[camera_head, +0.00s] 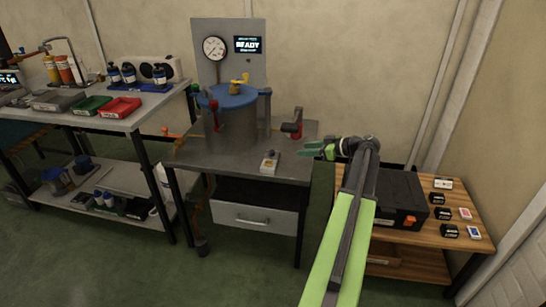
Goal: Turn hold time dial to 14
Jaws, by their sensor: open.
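My gripper (312,150), with green fingers, is open and empty at the right edge of the grey metal table (225,163). A small pale box with a knob-like top (270,163) sits on the table's front right, left of my gripper and apart from it. It may carry the hold time dial, but its markings are too small to read. A grey cylinder (232,130) with a blue lid (232,97) stands on the table. Behind it, a grey panel holds a round white gauge (214,48) and a dark display (248,44) with text like "READY".
A red and grey fitting (293,124) stands at the table's right, near my gripper. A wooden table (450,210) at right bears a black case (402,200) and small boxes. A left bench holds red (120,108) and green trays (88,106) and bottles.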

